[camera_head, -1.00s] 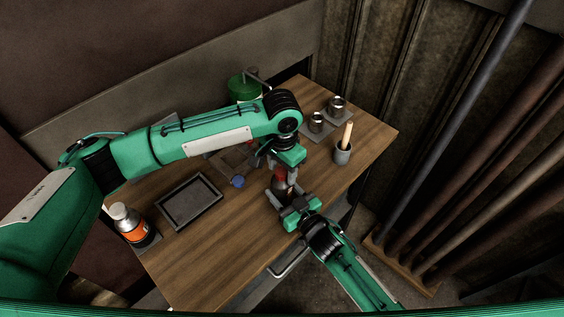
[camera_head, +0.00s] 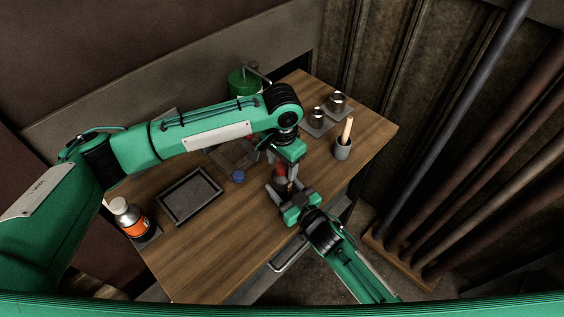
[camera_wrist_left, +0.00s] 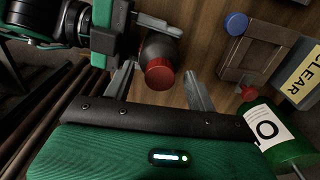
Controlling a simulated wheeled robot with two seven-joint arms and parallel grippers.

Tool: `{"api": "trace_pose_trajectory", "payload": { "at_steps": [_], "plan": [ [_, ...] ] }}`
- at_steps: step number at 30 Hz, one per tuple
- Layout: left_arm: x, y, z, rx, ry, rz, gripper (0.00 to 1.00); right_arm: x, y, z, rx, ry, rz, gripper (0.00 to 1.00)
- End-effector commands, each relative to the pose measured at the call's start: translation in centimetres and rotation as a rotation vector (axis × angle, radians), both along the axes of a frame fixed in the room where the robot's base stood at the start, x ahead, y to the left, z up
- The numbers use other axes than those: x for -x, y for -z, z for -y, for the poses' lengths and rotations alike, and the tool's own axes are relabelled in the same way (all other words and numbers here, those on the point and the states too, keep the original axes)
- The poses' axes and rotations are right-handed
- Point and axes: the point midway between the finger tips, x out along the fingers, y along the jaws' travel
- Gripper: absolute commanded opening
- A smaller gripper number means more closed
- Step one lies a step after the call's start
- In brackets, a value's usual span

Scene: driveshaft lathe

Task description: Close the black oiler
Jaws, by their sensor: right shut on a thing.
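The black oiler (camera_wrist_left: 158,47) is a dark bottle with a red cap (camera_wrist_left: 160,74) at its top, seen from above in the left wrist view. Whether the cap is tight cannot be told. My right gripper (camera_head: 287,192) is shut on the bottle's body and holds it over the near right part of the table. My left gripper (camera_wrist_left: 160,88) is open, its two fingers on either side of the red cap with gaps visible. In the head view my left gripper (camera_head: 281,164) is just above the bottle, partly hiding it.
A dark tray (camera_head: 190,195), an orange-labelled bottle (camera_head: 130,217), a cup with a wooden handle (camera_head: 343,149), metal cups (camera_head: 336,103) and a green container (camera_head: 243,83) stand around.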

Motion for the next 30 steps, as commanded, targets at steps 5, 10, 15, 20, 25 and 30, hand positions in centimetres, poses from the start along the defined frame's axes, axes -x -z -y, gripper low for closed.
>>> {"api": "trace_pose_trajectory", "payload": {
  "at_steps": [5,10,15,20,25,30],
  "plan": [
    [0.0,0.0,0.0,0.0,0.0,0.0,0.56,0.0,0.0,0.0,0.0,0.0,0.0,0.0],
    [0.0,-0.6,0.0,0.001,0.0,0.001,0.56,0.0,0.0,0.0,0.0,0.0,0.0,0.0],
    [-0.1,-3.4,0.0,0.003,0.001,0.003,0.56,0.0,0.0,0.0,0.0,0.0,0.0,0.0],
    [-0.1,-6.9,0.0,0.001,0.0,0.003,0.56,0.0,0.0,0.0,0.0,0.0,0.0,0.0],
    [-0.1,-10.0,0.0,0.001,0.001,0.002,0.56,0.0,0.0,0.0,0.0,0.0,0.0,0.0],
    [0.0,-11.6,0.0,0.001,0.001,0.001,0.56,0.0,0.0,0.0,0.0,0.0,0.0,0.0]
  ]
}}
